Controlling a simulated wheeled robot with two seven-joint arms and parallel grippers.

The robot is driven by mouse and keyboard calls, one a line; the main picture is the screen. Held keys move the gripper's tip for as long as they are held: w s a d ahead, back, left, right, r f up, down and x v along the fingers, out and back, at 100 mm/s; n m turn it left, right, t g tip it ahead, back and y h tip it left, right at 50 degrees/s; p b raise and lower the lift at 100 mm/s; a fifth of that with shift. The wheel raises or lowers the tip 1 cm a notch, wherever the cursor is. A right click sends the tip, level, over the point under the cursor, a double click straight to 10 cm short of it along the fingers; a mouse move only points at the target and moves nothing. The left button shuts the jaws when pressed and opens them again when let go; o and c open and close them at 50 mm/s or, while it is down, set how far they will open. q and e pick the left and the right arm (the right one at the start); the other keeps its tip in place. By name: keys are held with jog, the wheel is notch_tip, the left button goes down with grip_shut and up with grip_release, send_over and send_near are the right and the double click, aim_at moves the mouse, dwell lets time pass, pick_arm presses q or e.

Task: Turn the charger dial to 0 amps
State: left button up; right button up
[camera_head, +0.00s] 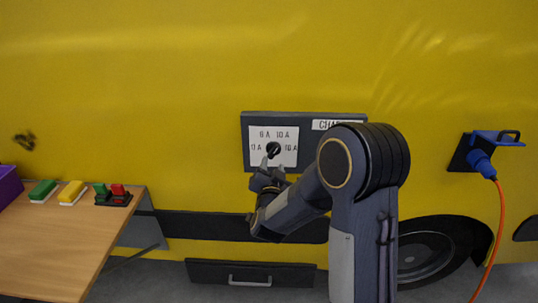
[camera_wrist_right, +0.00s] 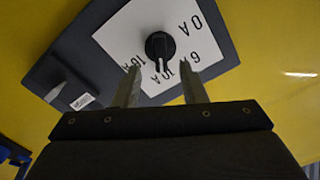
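The charger dial (camera_head: 273,148) is a round black knob on a white plate (camera_head: 288,133) marked 0 A, 6 A, 10 A and 16 A. The plate is on a dark charger panel (camera_head: 256,117) on the yellow wall. In the wrist view the dial (camera_wrist_right: 160,46) has its raised grip toward the 10 A mark; the exact setting is hard to read. My right gripper (camera_head: 268,168) is just below the dial. Its two fingers (camera_wrist_right: 160,75) are spread and empty, pointing at the dial, with no clear contact. My left gripper is out of view.
A wooden table (camera_head: 60,245) at left bears a green block (camera_head: 43,190), a yellow block (camera_head: 72,191) and a red-green switch piece (camera_head: 112,195). A blue plug (camera_head: 481,163) with an orange cable is at right. My right arm hides part of the panel.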

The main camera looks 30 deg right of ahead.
aim_at(273, 154)
jog(key=p+x, duration=0.1)
jog(key=x, duration=0.4)
jog(key=shift+w, duration=0.25)
grip_shut()
